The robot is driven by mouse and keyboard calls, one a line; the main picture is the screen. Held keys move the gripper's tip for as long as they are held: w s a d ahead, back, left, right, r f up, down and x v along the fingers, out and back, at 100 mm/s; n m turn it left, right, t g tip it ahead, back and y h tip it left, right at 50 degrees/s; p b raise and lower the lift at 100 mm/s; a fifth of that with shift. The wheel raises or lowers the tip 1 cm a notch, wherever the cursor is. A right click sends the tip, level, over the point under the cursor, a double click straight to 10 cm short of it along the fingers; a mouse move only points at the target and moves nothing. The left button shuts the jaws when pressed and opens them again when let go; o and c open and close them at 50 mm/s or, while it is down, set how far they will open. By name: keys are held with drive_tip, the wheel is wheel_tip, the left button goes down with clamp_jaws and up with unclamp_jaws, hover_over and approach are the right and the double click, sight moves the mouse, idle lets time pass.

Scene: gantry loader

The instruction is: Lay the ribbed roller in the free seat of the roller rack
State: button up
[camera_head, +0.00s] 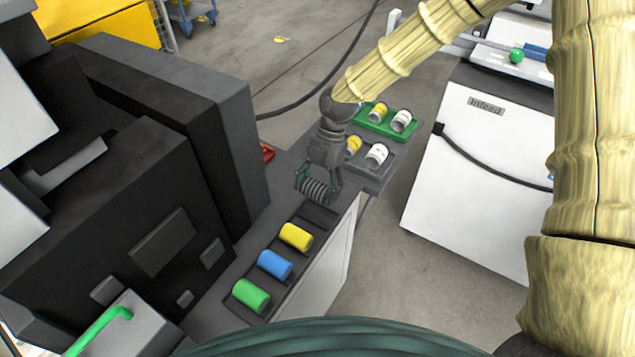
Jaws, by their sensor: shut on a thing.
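The ribbed roller (316,190) is grey and ringed. My gripper (318,187) is shut on it, with one teal finger at each end. The roller rack (262,308) is a dark tray along the counter. It bears a green roller (251,295), a blue roller (275,264) and a yellow roller (296,236) in a row. The free seat (318,214) is the dark empty place at the far end, beyond the yellow roller. The ribbed roller appears just above and beyond this seat. I cannot tell whether it touches the rack.
A green tray (370,129) and a grey tray (371,179) with yellow and white rollers stand behind my gripper. A tall dark machine (230,130) stands close on the left. A white cabinet (480,180) marked Infeed is at the right, across a floor gap.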

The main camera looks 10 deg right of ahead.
drive_tip(key=shift+a+f, duration=0.15)
drive_tip(key=shift+f, duration=0.3)
drive_tip(key=shift+w+a+f+b, duration=0.1)
drive_tip(key=shift+w+f+b, duration=0.25)
drive_tip(key=shift+f, duration=0.25)
drive_tip(key=shift+w+a+f+b, duration=0.1)
drive_tip(key=shift+w+f+b, duration=0.1)
drive_tip(key=shift+f+b, duration=0.25)
drive_tip(key=shift+d+f, duration=0.1)
drive_tip(key=shift+f, duration=0.35)
drive_tip(key=shift+s+d+f+b, duration=0.15)
drive_tip(key=shift+s+f+b, duration=0.1)
drive_tip(key=shift+f+b, duration=0.35)
wheel_tip(320, 180, down, 2)
drive_tip(key=shift+w+f+b, duration=0.15)
drive_tip(key=shift+f+b, duration=0.05)
drive_tip(key=shift+b, duration=0.5)
drive_tip(key=shift+f+b, duration=0.4)
drive_tip(key=shift+f, duration=1)
